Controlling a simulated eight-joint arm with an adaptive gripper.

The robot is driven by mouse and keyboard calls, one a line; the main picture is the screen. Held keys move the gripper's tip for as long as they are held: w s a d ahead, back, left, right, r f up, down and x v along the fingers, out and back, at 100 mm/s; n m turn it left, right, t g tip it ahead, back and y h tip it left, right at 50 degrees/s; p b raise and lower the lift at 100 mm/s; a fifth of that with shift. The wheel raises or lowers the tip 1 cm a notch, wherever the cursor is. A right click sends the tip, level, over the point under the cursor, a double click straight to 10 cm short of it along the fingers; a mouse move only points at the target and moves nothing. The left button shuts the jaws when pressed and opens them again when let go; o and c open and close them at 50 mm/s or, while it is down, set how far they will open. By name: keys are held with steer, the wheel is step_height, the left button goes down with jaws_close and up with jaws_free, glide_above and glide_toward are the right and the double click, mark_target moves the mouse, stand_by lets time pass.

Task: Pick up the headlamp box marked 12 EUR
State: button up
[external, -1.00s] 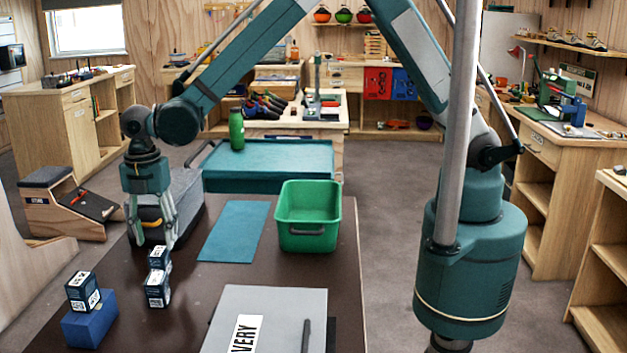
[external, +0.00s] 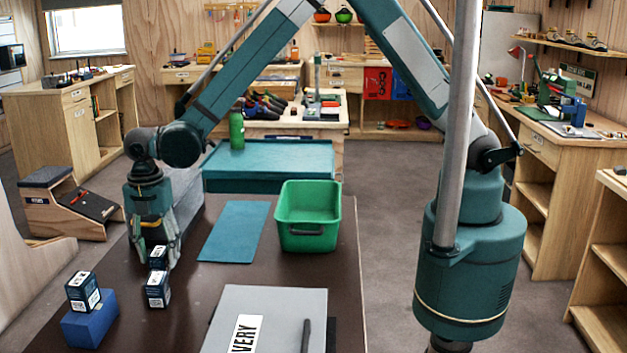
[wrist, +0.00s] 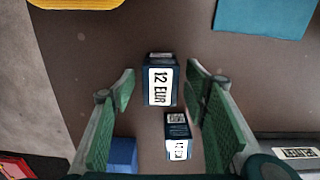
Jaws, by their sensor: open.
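A dark blue headlamp box (wrist: 160,84) with a white label reading "12 EUR" lies between my finger pads in the wrist view. It appears to be the farther of two neighbouring boxes in the external view (external: 158,257). My gripper (wrist: 160,76) is open, pointing down with a finger on each side of it; contact cannot be seen. My gripper (external: 158,258) hangs low over the table in the external view. A second similar box (external: 157,289) stands just nearer; it shows in the wrist view (wrist: 178,142), its label too small to read surely.
A third dark box (external: 83,290) sits on a blue block (external: 90,322) at the left. A teal mat (external: 233,231) and a green bin (external: 308,217) lie to the right. A grey case (external: 275,300) occupies the front. Bare brown table separates these.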

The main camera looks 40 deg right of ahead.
steer(key=shift+f, duration=0.2)
stand_by(0.4)
steer(key=c, duration=1)
